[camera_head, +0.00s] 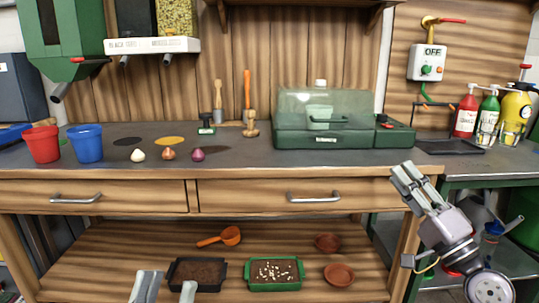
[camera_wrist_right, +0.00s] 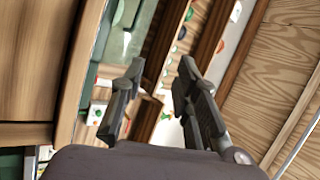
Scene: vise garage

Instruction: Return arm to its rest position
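My right gripper (camera_head: 416,188) is at the right of the head view, raised in front of the workbench's right corner. Its two fingers stand apart with nothing between them. It also shows in the right wrist view (camera_wrist_right: 158,82), where both fingers are spread and empty against a tilted background. My left gripper (camera_head: 166,287) shows only at the bottom edge of the head view. Its two fingertips are apart, in front of the lower shelf by the dark soil tray (camera_head: 200,272); no object shows between them, and the rest of the arm is out of frame.
The workbench (camera_head: 330,165) carries a red bucket (camera_head: 42,144), a blue bucket (camera_head: 87,143), several bulbs and a green covered box (camera_head: 322,120). A green tray (camera_head: 273,286), an orange scoop (camera_head: 229,236) and two saucers sit on the lower shelf. Bottles (camera_head: 466,116) stand at the right.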

